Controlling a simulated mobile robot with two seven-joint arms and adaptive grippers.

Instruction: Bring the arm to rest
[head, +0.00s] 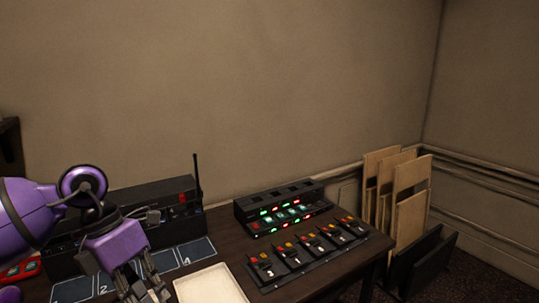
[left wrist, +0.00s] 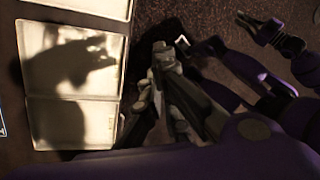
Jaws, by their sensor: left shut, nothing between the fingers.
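My left gripper (head: 148,294) hangs low over the front of the desk in the head view, just left of a pale tray. Its purple arm comes in from the left. In the left wrist view the left gripper's fingers (left wrist: 163,62) are together with nothing between them, to the right of the tray. My right gripper (left wrist: 246,28) shows small at the upper right of the left wrist view. Its dark fingers look spread and empty. It is not in the head view.
The pale tray (head: 211,284) lies empty at the desk's front, with shadows across it. A blue numbered mat (head: 197,251), a black radio box (head: 172,205), a lit mixer unit (head: 253,212) and several switch modules (head: 268,268) stand on the desk. Boards (head: 409,205) lean at the right wall.

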